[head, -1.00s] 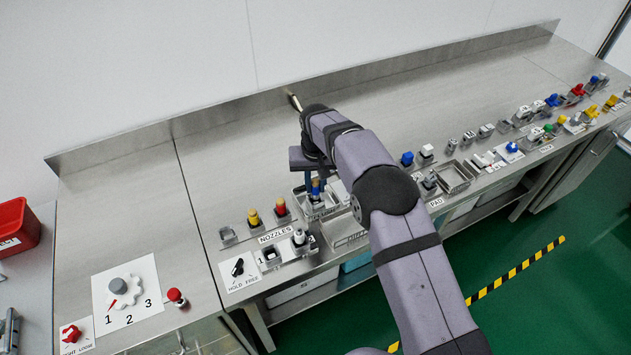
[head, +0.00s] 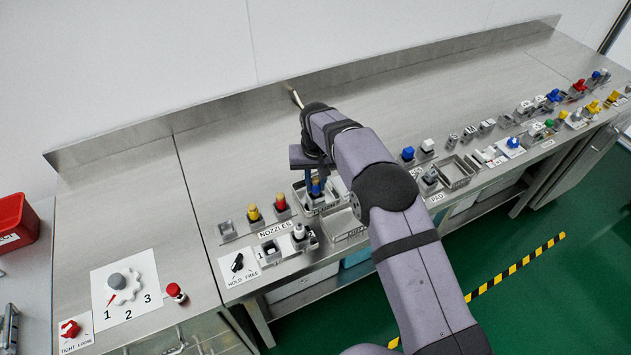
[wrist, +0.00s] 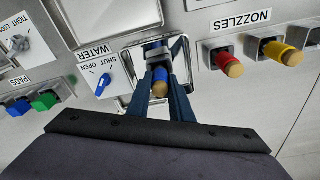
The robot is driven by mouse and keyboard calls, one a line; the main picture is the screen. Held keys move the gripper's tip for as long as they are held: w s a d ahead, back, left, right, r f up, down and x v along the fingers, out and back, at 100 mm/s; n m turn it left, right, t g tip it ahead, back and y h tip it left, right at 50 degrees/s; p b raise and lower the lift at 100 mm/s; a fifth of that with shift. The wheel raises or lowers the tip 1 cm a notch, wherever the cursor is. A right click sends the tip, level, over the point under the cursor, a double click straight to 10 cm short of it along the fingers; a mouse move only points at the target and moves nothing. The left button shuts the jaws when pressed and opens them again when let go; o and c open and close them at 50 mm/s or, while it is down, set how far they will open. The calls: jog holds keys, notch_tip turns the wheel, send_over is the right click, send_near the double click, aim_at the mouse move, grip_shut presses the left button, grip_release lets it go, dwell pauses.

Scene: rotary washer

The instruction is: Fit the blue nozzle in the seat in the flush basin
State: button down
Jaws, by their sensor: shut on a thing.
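The blue nozzle (wrist: 161,74) has a tan top and stands roughly upright between the fingers of my gripper (wrist: 163,88), which is shut on it. In the head view the blue nozzle (head: 316,188) shows below my gripper (head: 314,182). It is over or inside the flush basin (wrist: 184,42), a metal-rimmed square box, which also shows in the head view (head: 333,208). A grey block, apparently the seat (wrist: 155,50), lies right by the nozzle in the basin. The nozzle's lower end is hidden, so I cannot tell whether it is in the seat.
A red nozzle (wrist: 228,60) and a yellow nozzle (wrist: 282,52) stand in holders beside the basin. A blue water switch (wrist: 103,82) is on the other side. Green (wrist: 45,100) and blue pads are further off. The bench behind the basin (head: 240,140) is clear.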

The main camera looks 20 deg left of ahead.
jog(key=shift+f, duration=0.4)
dwell(0.3)
jog(key=c, duration=1.5)
grip_release()
jog(key=shift+s+d+r+b, duration=0.15)
jog(key=shift+r+b, duration=0.6)
jog(key=shift+r, duration=1.1)
jog(key=shift+s+d+r+b, duration=0.1)
jog(key=shift+s+r+b, duration=0.15)
jog(key=shift+r+b, duration=1.05)
jog(key=shift+r+p, duration=0.55)
